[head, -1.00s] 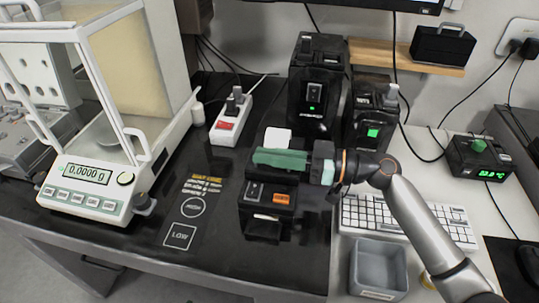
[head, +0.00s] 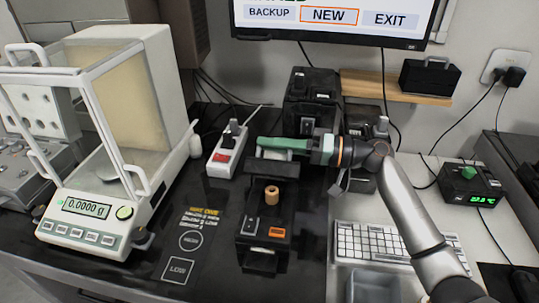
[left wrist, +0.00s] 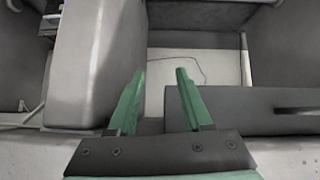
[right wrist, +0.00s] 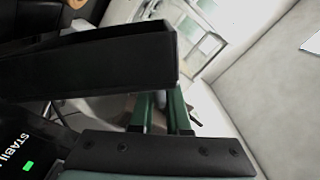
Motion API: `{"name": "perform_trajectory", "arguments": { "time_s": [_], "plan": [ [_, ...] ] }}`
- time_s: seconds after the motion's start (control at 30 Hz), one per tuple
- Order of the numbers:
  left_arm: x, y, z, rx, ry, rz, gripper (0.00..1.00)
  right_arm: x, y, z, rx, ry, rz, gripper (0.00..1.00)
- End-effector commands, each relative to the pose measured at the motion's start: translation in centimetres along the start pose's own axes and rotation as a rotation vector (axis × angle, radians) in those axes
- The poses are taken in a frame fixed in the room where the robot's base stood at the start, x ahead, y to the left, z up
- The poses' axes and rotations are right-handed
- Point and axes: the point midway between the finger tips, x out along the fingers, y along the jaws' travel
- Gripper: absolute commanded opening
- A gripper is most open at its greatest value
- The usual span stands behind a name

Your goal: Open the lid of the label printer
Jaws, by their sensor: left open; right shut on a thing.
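The black label printer (head: 262,236) stands on the dark table, with an orange button on its front. Its black lid (head: 272,168) is raised at the back, and a brown roll (head: 271,195) shows in the opened body. My right gripper (head: 283,146), with green fingers, is shut at the lid's upper edge. In the right wrist view the lid (right wrist: 110,60) is a large dark slab beside the green fingers (right wrist: 160,112), which it partly hides. My left gripper (left wrist: 158,84) is open and empty in its own wrist view, away from the printer and outside the head view.
The balance (head: 82,222) stands to the left, and a power strip (head: 228,150) lies behind the printer's left. Black devices (head: 312,92) stand close behind. A keyboard (head: 385,243) and a grey bin (head: 378,285) are at the right.

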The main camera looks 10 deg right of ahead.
Motion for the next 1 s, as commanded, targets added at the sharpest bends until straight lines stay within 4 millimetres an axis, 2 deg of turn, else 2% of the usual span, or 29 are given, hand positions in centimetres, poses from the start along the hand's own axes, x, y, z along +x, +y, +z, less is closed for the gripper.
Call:
{"name": "perform_trajectory", "arguments": {
  "time_s": [0.1,0.4,0.7,1.0],
  "plan": [
    [-0.1,0.1,-0.3,0.0,0.004,0.001,0.5,0.1,0.3,-1.5,0.113,0.002,-0.005,0.0],
    [0.1,0.1,-0.4,0.002,0.009,0.002,0.5,0.0,2.1,-4.1,0.367,0.004,-0.006,0.0],
    [0.3,0.0,-0.1,0.001,0.008,0.001,0.5,0.0,3.5,-5.4,0.53,0.005,-0.006,0.0],
    [0.1,0.1,0.5,-0.003,-0.003,0.001,0.5,0.0,4.0,-5.9,0.588,0.006,-0.006,0.0]
  ]
}}
